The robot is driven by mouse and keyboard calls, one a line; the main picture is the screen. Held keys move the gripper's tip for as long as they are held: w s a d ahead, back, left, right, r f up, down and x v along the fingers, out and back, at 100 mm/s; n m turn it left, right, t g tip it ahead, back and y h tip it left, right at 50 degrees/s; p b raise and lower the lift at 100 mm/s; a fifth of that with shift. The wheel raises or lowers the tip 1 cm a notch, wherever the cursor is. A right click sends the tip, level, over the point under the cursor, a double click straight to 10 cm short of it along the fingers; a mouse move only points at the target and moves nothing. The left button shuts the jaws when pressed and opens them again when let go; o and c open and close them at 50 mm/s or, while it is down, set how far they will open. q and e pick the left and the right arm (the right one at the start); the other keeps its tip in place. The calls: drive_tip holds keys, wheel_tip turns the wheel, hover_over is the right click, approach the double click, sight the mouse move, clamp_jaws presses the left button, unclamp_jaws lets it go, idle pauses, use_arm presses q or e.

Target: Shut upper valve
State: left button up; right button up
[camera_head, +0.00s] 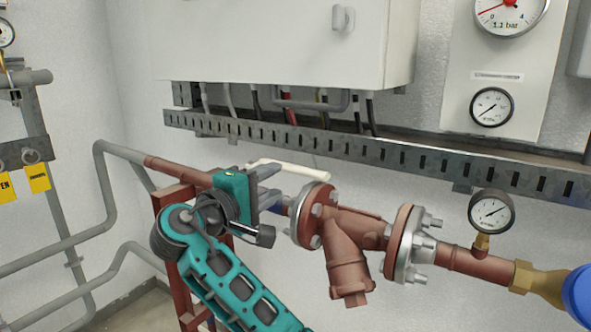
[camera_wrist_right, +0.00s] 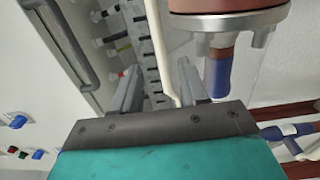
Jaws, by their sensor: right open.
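The upper valve's long cream lever (camera_head: 300,170) lies nearly level above the copper-coloured pipe, beside a flanged strainer. Part of the valve is hidden behind my right gripper (camera_head: 273,184). That gripper is open, with its grey fingers pointing right, close to the lever. In the right wrist view the lever (camera_wrist_right: 160,45) runs lengthwise in the gap between the two fingers (camera_wrist_right: 158,75) and passes out of sight behind the palm. I cannot tell whether the fingers reach around it or touch it. My left gripper is not in view.
The flanged strainer (camera_head: 345,245) is just right of my gripper. A slotted cable tray (camera_head: 400,155) and white cabinet (camera_head: 280,45) are above. A gauge (camera_head: 491,211) stands on the pipe further right. Grey pipes (camera_head: 60,245) run along the left wall.

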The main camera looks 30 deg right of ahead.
sight(292, 172)
drive_tip(key=x, duration=0.8)
drive_tip(key=shift+w+d, duration=0.2)
drive_tip(key=shift+d, duration=0.15)
clamp_jaws()
